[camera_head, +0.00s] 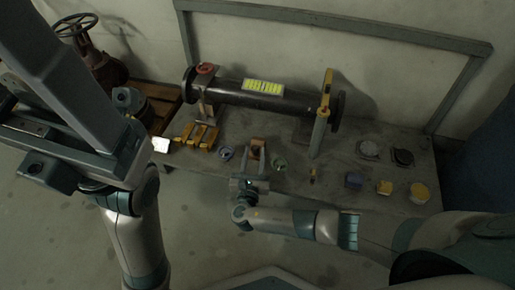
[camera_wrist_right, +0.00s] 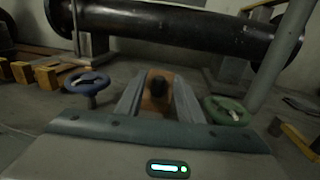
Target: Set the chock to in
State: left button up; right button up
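An orange-brown block with a black knob, which looks like the chock, shows between the fingers of my right gripper in the right wrist view (camera_wrist_right: 157,103). In the head view its brown top (camera_head: 257,142) shows at the fingertips, near the front middle of the bench. My right gripper (camera_head: 256,156) has its fingers apart, one on each side of the block; I cannot tell whether they touch it. The block's lower part is hidden by the gripper. My left gripper (camera_head: 85,140) is at the left, in front of the bench; its finger opening is unclear.
A blue handwheel (camera_wrist_right: 87,82) and a green handwheel (camera_wrist_right: 227,110) stand close on either side of my right gripper. A black pipe (camera_head: 225,91) runs behind. Yellow blocks (camera_head: 198,136) lie left.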

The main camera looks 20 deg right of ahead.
aim_at(257, 148)
jog(key=shift+w, duration=0.1)
grip_shut()
jog(key=shift+d+x, duration=0.2)
jog(key=shift+x, duration=1.2)
grip_release()
